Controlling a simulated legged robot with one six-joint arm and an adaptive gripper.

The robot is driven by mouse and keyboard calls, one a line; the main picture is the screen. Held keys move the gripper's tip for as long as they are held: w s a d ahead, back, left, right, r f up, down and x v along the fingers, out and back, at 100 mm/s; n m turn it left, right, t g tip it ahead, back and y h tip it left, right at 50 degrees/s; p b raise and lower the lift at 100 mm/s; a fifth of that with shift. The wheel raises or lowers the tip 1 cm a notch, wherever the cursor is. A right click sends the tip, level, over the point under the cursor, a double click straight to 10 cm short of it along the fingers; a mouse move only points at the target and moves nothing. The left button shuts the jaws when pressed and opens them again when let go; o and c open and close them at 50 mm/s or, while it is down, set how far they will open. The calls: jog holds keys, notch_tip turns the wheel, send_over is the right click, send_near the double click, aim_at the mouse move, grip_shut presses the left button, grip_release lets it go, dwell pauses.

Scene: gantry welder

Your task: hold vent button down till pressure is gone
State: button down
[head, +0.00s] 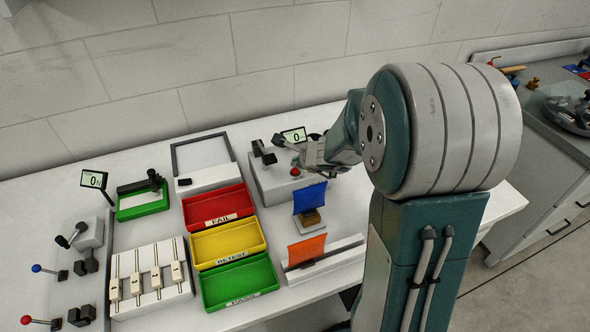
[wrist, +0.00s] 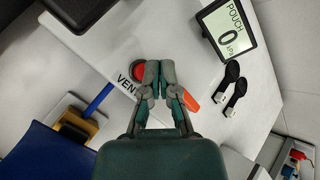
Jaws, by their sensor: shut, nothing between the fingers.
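The red vent button (head: 295,172) is on a pale box (head: 268,185) at the back of the bench. In the wrist view the red button (wrist: 137,69) is beside the word VENT, left of my fingertips. My gripper (wrist: 152,72) is shut and empty; its tips overlap the button's right edge in that view. In the head view my gripper (head: 300,160) is at the button; I cannot tell whether it touches or presses it. The pouch gauge (wrist: 228,30) reads 0 kPa; in the head view the gauge (head: 294,134) also shows 0.
A blue sheet (head: 310,198) stands upright in front of the box, and an orange sheet (head: 307,248) nearer. Red (head: 244,191), yellow (head: 262,240) and green (head: 276,285) trays lie left. Two black clip-like parts (wrist: 233,88) lie below the gauge.

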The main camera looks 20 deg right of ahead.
aim_at(296, 171)
jog(key=shift+r, duration=2.5)
jog(key=shift+a, duration=0.1)
jog(key=s+a+r+n+g+y, duration=0.2)
jog(key=s+a+r+n, duration=0.65)
jog(key=s+n, duration=0.5)
jog(key=s+d+n+g+h, duration=0.1)
jog(key=s+n+h, duration=0.3)
jog(key=s+n, duration=0.7)
jog(key=shift+s+d+r, duration=0.2)
jog(key=shift+s+r, duration=0.2)
jog(key=shift+s, duration=0.7)
